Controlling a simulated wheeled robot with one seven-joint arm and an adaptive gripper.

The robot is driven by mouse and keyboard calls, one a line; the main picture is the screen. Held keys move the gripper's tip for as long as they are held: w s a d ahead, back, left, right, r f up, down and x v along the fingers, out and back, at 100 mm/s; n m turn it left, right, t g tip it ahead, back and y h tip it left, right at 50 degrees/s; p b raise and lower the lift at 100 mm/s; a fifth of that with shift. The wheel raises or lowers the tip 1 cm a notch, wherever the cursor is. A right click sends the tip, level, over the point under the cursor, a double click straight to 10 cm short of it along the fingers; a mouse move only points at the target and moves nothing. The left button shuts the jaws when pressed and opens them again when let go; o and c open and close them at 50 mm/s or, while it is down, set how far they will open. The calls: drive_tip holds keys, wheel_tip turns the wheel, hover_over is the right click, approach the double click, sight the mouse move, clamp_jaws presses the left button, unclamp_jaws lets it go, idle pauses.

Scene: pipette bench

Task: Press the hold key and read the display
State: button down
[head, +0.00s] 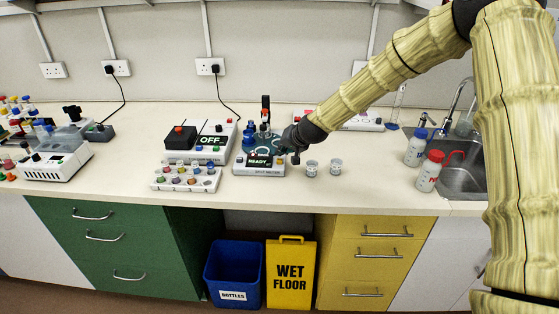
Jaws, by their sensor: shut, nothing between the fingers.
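The meter (259,169) is a small white and grey box near the middle of the bench. Its dark display (259,162) reads "READY" in green letters. The hold key cannot be picked out at this size. My gripper (277,147) is shut and empty, just above and behind the display, reaching in from the right. It hides part of the meter's top, and whether it touches the meter cannot be told.
Left of the meter stand a device showing "OFF" (213,141) with a red knob and a rack with coloured caps (186,178). Two small clear cups (312,168) stand at right. Two bottles (415,148) stand by the sink (461,181). The front bench between cups and bottles is clear.

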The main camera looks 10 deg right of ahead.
sight(282, 159)
drive_tip(key=shift+f, duration=0.1)
idle(0.3)
drive_tip(key=shift+f+b, duration=0.3)
drive_tip(key=shift+f, duration=0.1)
drive_tip(key=shift+f, duration=0.4)
idle(0.9)
drive_tip(key=shift+r+p, duration=0.3)
drive_tip(key=shift+r, duration=0.6)
drive_tip(key=shift+r, duration=0.1)
wheel_tip(282, 159, up, 6)
drive_tip(key=p, duration=0.3)
drive_tip(key=shift+p, duration=0.3)
drive_tip(key=shift+a, duration=0.1)
idle(0.7)
